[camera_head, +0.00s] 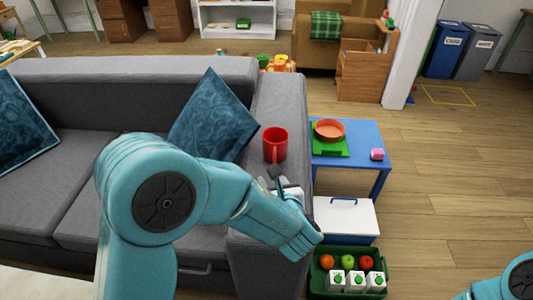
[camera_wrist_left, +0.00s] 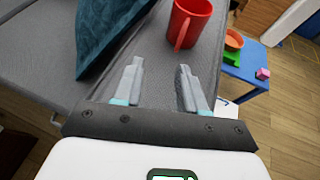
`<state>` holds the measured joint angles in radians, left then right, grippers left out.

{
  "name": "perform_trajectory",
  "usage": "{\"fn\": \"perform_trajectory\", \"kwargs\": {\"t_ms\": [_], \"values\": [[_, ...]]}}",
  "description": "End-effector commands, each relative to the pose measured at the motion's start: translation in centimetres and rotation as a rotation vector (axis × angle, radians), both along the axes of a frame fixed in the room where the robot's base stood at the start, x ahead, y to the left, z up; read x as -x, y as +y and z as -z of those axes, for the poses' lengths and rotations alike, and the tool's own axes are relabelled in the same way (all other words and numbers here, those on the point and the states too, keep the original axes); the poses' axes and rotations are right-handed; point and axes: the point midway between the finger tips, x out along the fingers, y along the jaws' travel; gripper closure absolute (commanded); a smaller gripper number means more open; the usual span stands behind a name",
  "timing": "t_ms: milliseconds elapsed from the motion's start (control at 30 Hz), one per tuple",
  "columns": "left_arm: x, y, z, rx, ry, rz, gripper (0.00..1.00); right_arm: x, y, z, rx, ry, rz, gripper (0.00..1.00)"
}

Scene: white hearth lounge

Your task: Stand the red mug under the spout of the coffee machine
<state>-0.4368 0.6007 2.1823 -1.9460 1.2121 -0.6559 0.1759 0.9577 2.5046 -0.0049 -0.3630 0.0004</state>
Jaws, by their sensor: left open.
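The red mug (camera_head: 275,145) stands upright on the grey sofa's armrest (camera_head: 283,98), with its handle towards me. It also shows at the top of the left wrist view (camera_wrist_left: 192,22), beyond the fingertips. My left gripper (camera_head: 276,178) is just on the near side of the mug, apart from it. In the left wrist view the two fingers (camera_wrist_left: 160,75) are spread with nothing between them. Part of my right arm shows at the lower right, but its gripper is out of frame. I see no coffee machine in either view.
A blue side table (camera_head: 375,136) right of the armrest holds a terracotta bowl (camera_head: 329,130) on a green item and a pink block (camera_head: 377,154). A white-lidded box (camera_head: 346,216) and a green crate (camera_head: 318,283) of fruit and cartons stand nearer. Open wooden floor lies right.

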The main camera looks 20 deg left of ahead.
Motion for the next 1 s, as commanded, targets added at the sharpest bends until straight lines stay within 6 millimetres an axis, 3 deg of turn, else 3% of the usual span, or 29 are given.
{"fn": "perform_trajectory", "kwargs": {"t_ms": [100, 233, 600, 1000], "values": [[0.1, -2.6, -0.1, 0.0, -0.017, 0.053, 0.59, 0.0, 0.0, 0.7, 0.0, 0.0, 0.0, 0.57], [-0.4, -3.3, 0.0, 0.001, -0.024, 0.074, 0.59, 0.0, 0.0, 0.9, 0.0, 0.0, 0.0, 0.57], [-7.0, 0.6, 3.1, 0.002, -0.025, 0.068, 0.59, 0.0, 0.0, 1.7, 0.0, 0.0, 0.0, 0.57], [-10.6, 3.0, 4.7, 0.003, -0.024, 0.066, 0.59, 0.0, 0.0, 2.2, 0.0, 0.0, 0.0, 0.57]]}}
